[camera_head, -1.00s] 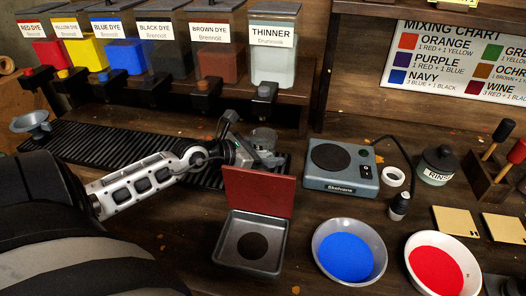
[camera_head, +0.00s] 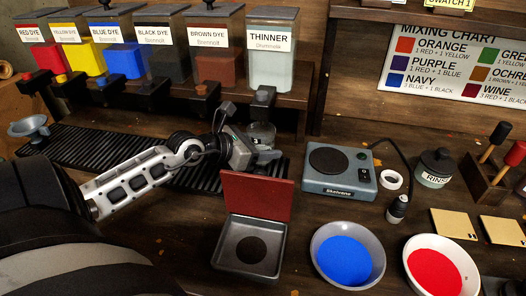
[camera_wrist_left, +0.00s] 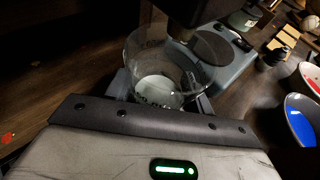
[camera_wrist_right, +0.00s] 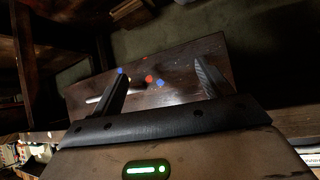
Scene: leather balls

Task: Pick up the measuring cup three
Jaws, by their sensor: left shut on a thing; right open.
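A clear measuring cup (camera_head: 262,134) stands upright below the thinner dispenser (camera_head: 271,50), at the right end of the black ribbed mat. My left gripper (camera_head: 264,158) is shut on the cup; its arm hides part of it in the head view. In the left wrist view the cup (camera_wrist_left: 163,80) sits between the fingers, with pale content or a pale base inside and dark markings on its wall. A dark spout is just above its rim. My right gripper (camera_wrist_right: 160,88) is open and empty, seen only in the right wrist view.
A grey scale (camera_head: 340,168) stands right of the cup. An open box with a red lid (camera_head: 257,193) is in front of the gripper. Bowls of blue powder (camera_head: 346,257) and red powder (camera_head: 436,270) are at front right. A metal funnel-like cup (camera_head: 29,127) sits far left.

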